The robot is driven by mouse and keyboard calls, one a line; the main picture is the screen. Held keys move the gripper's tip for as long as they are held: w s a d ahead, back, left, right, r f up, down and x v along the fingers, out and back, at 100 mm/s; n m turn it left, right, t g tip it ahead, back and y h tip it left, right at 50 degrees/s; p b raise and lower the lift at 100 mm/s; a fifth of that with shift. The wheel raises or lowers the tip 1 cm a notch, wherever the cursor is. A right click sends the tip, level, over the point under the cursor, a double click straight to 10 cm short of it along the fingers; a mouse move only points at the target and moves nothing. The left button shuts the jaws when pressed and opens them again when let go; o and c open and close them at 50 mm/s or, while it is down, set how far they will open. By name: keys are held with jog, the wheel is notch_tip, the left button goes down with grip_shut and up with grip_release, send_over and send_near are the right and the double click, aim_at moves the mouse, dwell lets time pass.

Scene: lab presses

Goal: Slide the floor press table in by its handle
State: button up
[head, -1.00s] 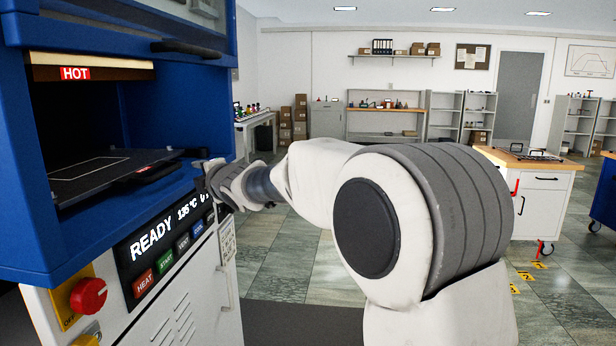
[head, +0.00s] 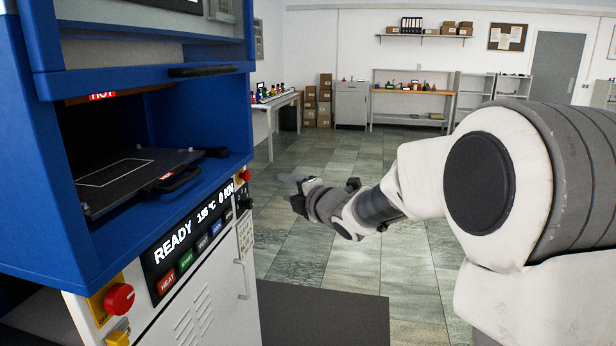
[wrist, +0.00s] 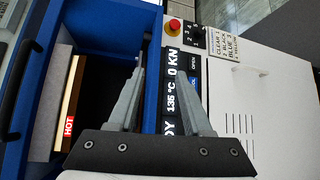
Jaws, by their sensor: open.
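The floor press (head: 150,240) stands at the left in the head view, with a blue upper frame and a white cabinet below. Its dark table (head: 125,182) sits in the blue opening, with a white outline on top and a black handle (head: 172,180) with a red label at its front edge. My gripper (head: 290,188) is right of the press, apart from the handle, with nothing between its fingers. In the wrist view the open fingers (wrist: 165,95) point at the press front, over the blue edge and display; the table's handle cannot be made out there.
A blue guard with a black bar handle (head: 203,71) is above the opening. The display panel (head: 195,230), a red stop button (head: 119,298) and a cabinet handle (head: 243,280) are below. The floor (head: 330,250) right of the press is clear.

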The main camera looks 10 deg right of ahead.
jog(key=shift+s+d+p, duration=0.25)
jog(key=shift+d+p, duration=0.05)
jog(key=shift+d, duration=0.35)
jog(key=shift+s+d+p, duration=0.2)
jog(key=shift+d+p, duration=0.15)
jog(key=shift+d, duration=0.35)
jog(key=shift+s+d+p, duration=0.25)
jog(key=shift+d+p, duration=0.05)
jog(key=shift+d, duration=0.35)
